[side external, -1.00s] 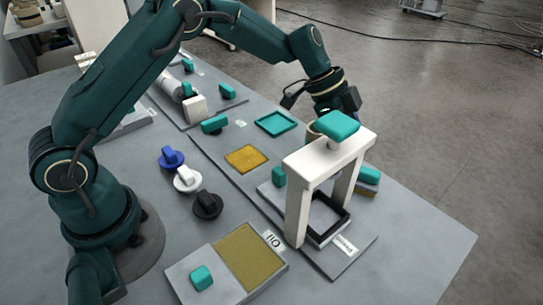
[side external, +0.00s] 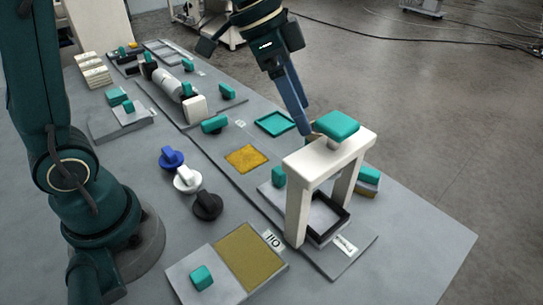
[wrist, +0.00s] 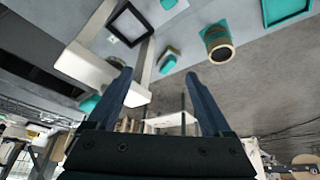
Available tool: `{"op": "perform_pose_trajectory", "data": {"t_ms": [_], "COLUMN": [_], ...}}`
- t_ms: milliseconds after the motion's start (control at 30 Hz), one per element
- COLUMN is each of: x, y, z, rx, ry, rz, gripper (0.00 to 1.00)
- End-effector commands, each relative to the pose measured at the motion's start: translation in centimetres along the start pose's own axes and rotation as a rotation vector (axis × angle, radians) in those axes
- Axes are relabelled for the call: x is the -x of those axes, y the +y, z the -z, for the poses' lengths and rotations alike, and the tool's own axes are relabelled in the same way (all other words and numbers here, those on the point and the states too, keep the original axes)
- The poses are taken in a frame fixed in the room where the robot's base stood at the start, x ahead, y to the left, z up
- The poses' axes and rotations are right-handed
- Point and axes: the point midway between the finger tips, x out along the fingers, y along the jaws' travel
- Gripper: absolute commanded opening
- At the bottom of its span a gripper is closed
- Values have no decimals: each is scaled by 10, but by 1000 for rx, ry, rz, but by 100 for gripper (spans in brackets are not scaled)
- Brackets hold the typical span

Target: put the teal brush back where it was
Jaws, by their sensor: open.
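What looks like the teal brush (side external: 368,177), a teal block over a pale and brown lower part, lies on the table just right of the white press-like stand (side external: 330,150), partly behind its leg. In the wrist view a teal-topped piece (wrist: 168,60), likely the same one, lies between and beyond my fingertips. My gripper (side external: 306,132) is open and empty, pointing down behind the stand's left end. In the wrist view its fingers (wrist: 158,73) are well apart, with nothing between them. An empty teal-rimmed tray (side external: 275,123) lies left of the gripper.
A brown round piece on teal (wrist: 217,43) sits near the table edge. Yellow pads, teal blocks and blue, white and black knobs (side external: 188,178) fill the left side.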

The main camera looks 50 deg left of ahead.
Motion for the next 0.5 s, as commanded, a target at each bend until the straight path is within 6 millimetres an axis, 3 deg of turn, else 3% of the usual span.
{"op": "perform_pose_trajectory", "data": {"t_ms": [200,500], "x": [34,47], "y": [31,59], "z": [-49,-120], "rx": [237,554], "ry": [-14,39], "rz": [139,318], "gripper": [84,84]}}
